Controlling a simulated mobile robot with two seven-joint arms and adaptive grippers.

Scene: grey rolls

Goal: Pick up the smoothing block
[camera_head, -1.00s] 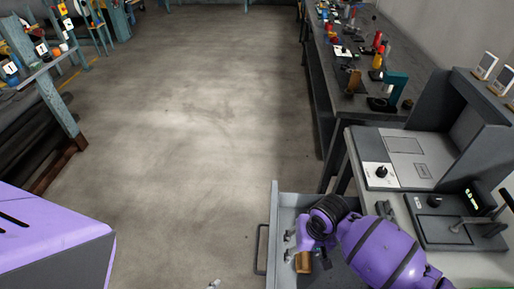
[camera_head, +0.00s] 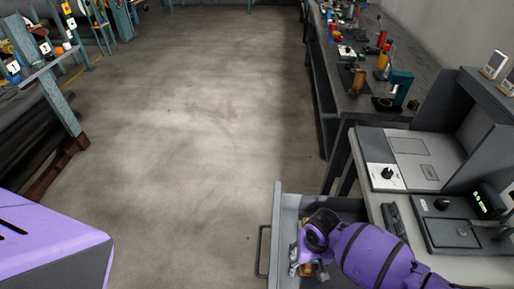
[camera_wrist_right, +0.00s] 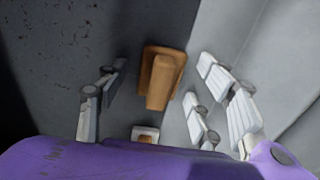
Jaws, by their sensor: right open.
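The smoothing block, a brown wooden block with a raised grip, lies in the open grey drawer (camera_head: 277,212). The block (camera_wrist_right: 162,78) shows whole in the right wrist view, between the finger pairs. In the head view only a bit of its brown (camera_head: 307,269) shows beside my gripper. My right gripper (camera_head: 301,262) is open and reaches down into the drawer over the block; it also shows in the wrist view (camera_wrist_right: 163,84), with fingers on both sides of the block. I cannot tell whether they touch it. My left gripper is out of view.
The drawer's walls are close around my right gripper. A grey bench with a control panel (camera_head: 386,176) stands to the right. A long tool bench (camera_head: 345,90) runs behind; the floor (camera_head: 190,140) is clear.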

